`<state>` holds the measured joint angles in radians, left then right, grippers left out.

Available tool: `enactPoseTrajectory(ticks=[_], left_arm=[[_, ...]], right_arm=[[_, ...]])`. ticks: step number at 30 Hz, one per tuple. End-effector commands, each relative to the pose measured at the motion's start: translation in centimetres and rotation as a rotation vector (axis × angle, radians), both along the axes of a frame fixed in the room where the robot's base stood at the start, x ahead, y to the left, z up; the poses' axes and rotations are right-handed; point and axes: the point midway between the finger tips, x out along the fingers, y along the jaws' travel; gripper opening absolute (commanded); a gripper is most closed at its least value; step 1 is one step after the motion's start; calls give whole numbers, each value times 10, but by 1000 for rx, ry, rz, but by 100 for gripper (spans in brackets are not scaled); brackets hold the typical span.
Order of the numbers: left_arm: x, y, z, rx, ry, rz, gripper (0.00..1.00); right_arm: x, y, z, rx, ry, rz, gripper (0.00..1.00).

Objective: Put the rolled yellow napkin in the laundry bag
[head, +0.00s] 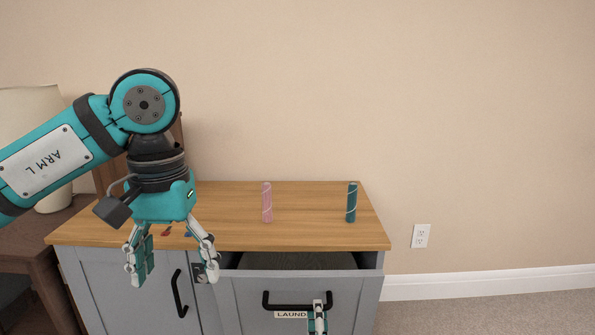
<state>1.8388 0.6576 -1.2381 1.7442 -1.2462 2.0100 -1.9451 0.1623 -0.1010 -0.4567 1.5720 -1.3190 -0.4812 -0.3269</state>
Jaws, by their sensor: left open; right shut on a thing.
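No yellow napkin shows in the head view. A pink roll (267,202) and a teal roll (351,203) stand upright, apart, on the wooden cabinet top. A grey drawer (343,292) under the top is partly open, with a dark interior; its label (291,314) reads "LAUND" before my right gripper covers the rest. I cannot make out a bag. My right gripper (318,308) is shut on the drawer's black handle (283,307), near its right end. My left gripper (174,272) is open and empty, pointing down in front of the cabinet's left part.
Small red and blue items (187,233) lie on the cabinet top (310,230), behind my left gripper. The left cabinet door has a black handle (179,293). A lamp (40,108) stands on a brown side table at left. Floor at right is clear.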

Motion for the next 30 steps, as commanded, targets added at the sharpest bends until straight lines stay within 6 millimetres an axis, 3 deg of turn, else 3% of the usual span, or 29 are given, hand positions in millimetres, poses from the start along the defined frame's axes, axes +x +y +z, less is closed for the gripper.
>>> enactPoseTrajectory(ticks=[13, 24, 25, 30], left_arm=[[0, 0, 12, 0, 0, 0, 77], [0, 0, 12, 0, 0, 0, 77], [0, 0, 12, 0, 0, 0, 77], [0, 0, 12, 0, 0, 0, 77]], right_arm=[[52, 0, 12, 0, 37, 1, 0], [60, 0, 13, 1, 44, 1, 0], [60, 0, 13, 1, 44, 1, 16], [60, 0, 13, 1, 43, 0, 38]])
